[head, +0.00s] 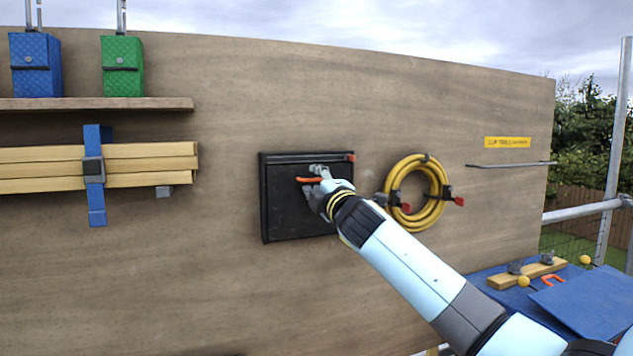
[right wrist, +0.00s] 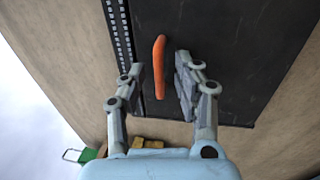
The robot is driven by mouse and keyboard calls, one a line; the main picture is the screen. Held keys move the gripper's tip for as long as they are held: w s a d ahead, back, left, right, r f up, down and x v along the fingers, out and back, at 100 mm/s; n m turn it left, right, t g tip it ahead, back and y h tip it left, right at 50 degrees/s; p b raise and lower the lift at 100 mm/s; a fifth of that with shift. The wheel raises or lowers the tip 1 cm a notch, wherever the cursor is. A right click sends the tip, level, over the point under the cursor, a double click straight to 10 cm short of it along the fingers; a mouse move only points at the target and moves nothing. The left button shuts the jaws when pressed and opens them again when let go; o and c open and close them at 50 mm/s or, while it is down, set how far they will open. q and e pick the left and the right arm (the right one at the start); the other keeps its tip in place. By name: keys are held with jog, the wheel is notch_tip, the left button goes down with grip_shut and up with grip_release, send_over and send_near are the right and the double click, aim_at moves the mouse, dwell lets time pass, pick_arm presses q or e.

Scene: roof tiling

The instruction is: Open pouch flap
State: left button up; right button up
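The black pouch (head: 285,213) is fixed to the wooden wall, and its front flap looks closed. An orange pull (head: 307,180) sticks out of the flap's upper part. My right gripper (head: 318,181) is at the front of the pouch, beside the pull. In the right wrist view the pouch (right wrist: 230,40) fills the upper middle. The orange pull (right wrist: 159,62) lies between the two open fingers of my right gripper (right wrist: 160,72), with a gap on both sides. The gripper hides part of the pouch in the head view. My left gripper is not in view.
A coiled yellow hose (head: 397,180) hangs right of the pouch, close to my right arm. Strapped wooden battens (head: 145,170) are on the left, under a shelf (head: 150,104) with blue and green pouches. A blue table (head: 490,274) stands at lower right.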

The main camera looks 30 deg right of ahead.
grip_shut()
dwell(0.4)
